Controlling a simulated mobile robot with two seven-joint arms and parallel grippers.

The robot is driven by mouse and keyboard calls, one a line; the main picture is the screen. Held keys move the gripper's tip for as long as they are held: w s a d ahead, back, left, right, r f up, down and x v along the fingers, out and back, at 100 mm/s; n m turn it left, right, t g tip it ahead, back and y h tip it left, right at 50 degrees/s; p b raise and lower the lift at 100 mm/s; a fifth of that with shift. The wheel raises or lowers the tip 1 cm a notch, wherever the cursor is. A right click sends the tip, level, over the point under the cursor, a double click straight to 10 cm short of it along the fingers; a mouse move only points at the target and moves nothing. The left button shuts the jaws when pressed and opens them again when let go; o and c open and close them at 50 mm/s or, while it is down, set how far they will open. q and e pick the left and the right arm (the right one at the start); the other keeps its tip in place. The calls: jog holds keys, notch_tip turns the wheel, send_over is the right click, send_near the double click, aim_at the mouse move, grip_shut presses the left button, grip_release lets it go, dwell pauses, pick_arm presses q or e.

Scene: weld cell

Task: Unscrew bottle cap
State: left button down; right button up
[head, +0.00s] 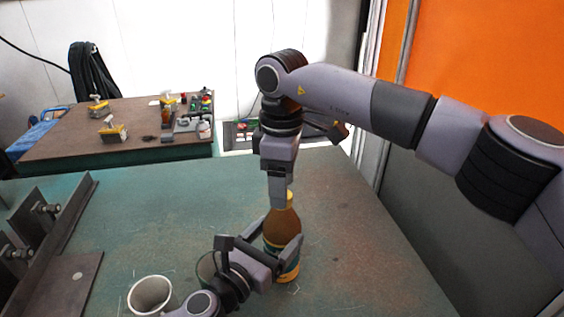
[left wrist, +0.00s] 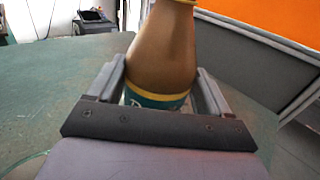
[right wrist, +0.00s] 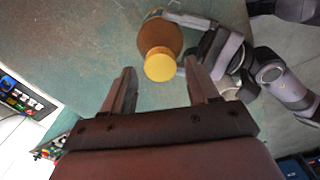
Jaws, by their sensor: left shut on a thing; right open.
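A brown bottle (head: 283,228) with a teal and yellow label stands upright on the green table. My left gripper (head: 282,250) is shut around its body; the left wrist view shows the bottle (left wrist: 163,50) between both fingers. The yellow cap (right wrist: 160,66) is on the bottle's neck in the right wrist view. My right gripper (right wrist: 157,80) is open, its fingers apart and pointing towards the cap. In the head view my right gripper (head: 280,200) comes down from above at the bottle's top and partly hides the cap. Whether a finger touches the cap cannot be told.
A metal fixture (head: 50,240) lies along the left edge. The table's right side is clear. A second table (head: 60,140) with clamps stands behind.

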jog(key=shift+f, duration=0.75)
